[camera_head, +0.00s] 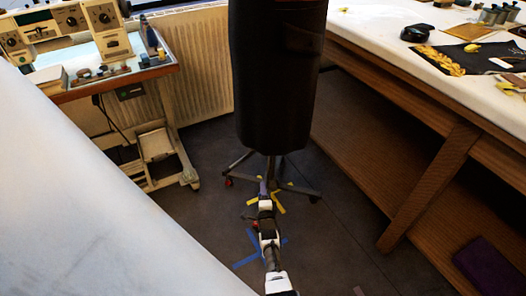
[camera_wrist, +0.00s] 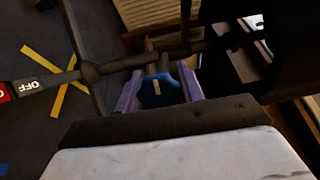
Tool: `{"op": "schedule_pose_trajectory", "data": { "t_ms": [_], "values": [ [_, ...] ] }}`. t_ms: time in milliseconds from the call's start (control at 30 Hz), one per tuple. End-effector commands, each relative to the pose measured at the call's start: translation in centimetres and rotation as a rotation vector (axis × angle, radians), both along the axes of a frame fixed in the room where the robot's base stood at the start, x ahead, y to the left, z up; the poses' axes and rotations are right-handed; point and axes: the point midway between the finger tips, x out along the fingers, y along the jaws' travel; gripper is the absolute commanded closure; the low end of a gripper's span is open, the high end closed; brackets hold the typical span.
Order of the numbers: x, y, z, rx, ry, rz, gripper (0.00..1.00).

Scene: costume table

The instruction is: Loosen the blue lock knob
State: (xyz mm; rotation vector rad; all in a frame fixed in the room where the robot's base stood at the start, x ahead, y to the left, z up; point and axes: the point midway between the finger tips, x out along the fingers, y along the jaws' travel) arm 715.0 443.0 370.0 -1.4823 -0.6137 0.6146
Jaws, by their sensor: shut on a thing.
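The blue lock knob (camera_wrist: 150,97) is in the middle of the wrist view, with a small pale mark on its face. It sits by the dark metal joint of the stand. My gripper (camera_wrist: 158,90) has purple fingers on the left and right of the knob, and it is shut on it. In the head view my gripper (camera_head: 263,187) reaches in low at the base of the stand, and the knob cannot be made out there. The black dress form (camera_head: 277,75) stands above on dark legs (camera_head: 300,188) with casters.
A caster lever labelled OFF (camera_wrist: 32,85) lies left of the knob. Yellow tape (camera_wrist: 50,66) and blue tape (camera_head: 248,262) mark the floor. A sewing machine table (camera_head: 120,82) is at the left, a long table (camera_head: 400,62) at the right. Open floor lies between.

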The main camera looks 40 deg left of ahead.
Motion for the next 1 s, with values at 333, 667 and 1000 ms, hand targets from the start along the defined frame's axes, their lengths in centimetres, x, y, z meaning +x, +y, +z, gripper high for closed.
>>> {"op": "schedule_pose_trajectory", "data": {
  "t_ms": [333, 667, 1000],
  "values": [
    [0.01, 0.02, 0.04, -0.013, -0.01, 0.0, 0.85],
    [0.0, 0.04, -0.07, -0.156, -0.096, 0.001, 0.85],
    [0.0, 0.08, -0.14, -0.425, -0.254, 0.001, 0.85]
  ]
}}
